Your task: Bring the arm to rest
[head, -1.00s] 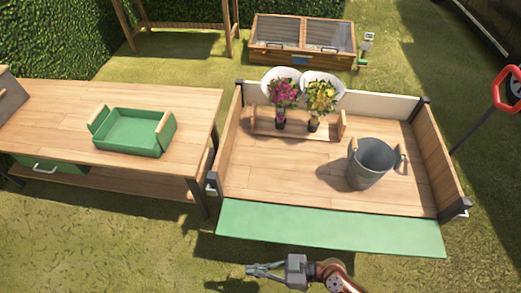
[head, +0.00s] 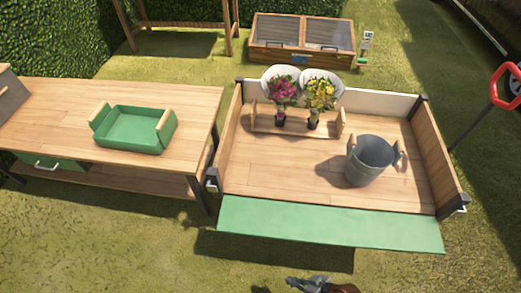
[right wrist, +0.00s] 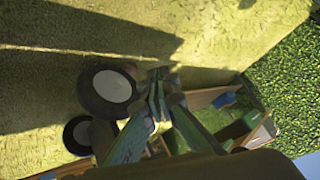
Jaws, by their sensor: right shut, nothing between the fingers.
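My right gripper (head: 308,284) shows only partly at the bottom edge of the head view, over the grass in front of the cart's lowered green tailgate (head: 330,222). In the right wrist view its fingers (right wrist: 158,97) are together with nothing between them. It is apart from the cart and its load. My right arm is mostly cut off by the lower frame edge. My left gripper is not in view.
The wooden cart bed (head: 290,180) holds a grey bucket (head: 370,162) and a wooden rack (head: 261,122) with pink flowers (head: 284,90) and yellow flowers (head: 321,92). A workbench (head: 60,110) with a green tray (head: 130,142) stands left. A cart wheel (right wrist: 112,88) shows in the wrist view.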

